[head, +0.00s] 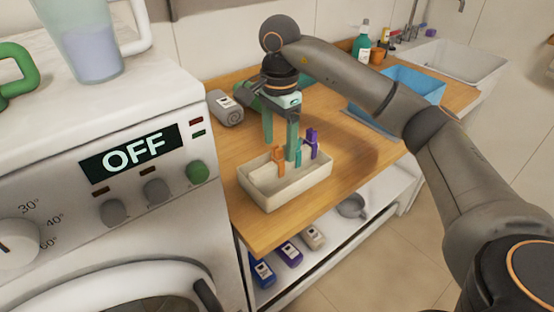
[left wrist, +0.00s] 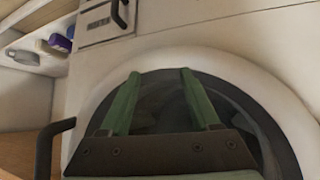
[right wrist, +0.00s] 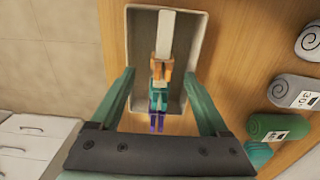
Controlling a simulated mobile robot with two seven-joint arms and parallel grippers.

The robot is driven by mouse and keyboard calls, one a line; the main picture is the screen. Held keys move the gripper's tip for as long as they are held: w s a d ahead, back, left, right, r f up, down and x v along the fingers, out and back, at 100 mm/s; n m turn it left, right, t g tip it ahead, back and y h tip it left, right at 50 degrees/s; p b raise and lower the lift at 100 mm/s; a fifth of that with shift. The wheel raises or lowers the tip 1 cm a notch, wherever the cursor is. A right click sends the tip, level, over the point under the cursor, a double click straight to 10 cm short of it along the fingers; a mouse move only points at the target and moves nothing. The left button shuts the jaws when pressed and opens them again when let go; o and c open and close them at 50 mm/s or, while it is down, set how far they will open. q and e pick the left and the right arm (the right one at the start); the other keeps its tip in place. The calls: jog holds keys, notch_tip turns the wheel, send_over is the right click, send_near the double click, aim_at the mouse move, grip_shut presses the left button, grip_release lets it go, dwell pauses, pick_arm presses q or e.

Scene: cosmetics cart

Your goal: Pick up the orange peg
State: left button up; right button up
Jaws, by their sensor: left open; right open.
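The orange peg (head: 279,161) stands upright at the left end of a row in a pale tray (head: 262,199), beside a teal peg (head: 297,158) and a purple peg (head: 312,146). My right gripper (head: 279,150) is open above the tray. In the right wrist view the orange peg (right wrist: 162,73) lies between the spread green fingers (right wrist: 160,73), with a gap on both sides. The teal peg (right wrist: 158,97) and purple peg (right wrist: 157,122) are nearer that camera's gripper base. My left gripper (left wrist: 160,73) is open and empty, facing the washing machine door.
A washing machine (head: 150,215) with an OFF display stands left of the wooden counter (head: 233,160). A rolled grey towel (head: 226,108) lies behind the tray. A blue basin (head: 415,82) and a teal bottle (head: 362,42) are at the back right. Labelled rolls lie on the shelf below.

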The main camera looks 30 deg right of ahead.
aim_at(277, 160)
jog(key=shift+w+a+f, duration=0.1)
jog(key=shift+w+f, duration=0.05)
jog(key=shift+f, duration=2.6)
jog(key=shift+c, duration=0.4)
grip_shut()
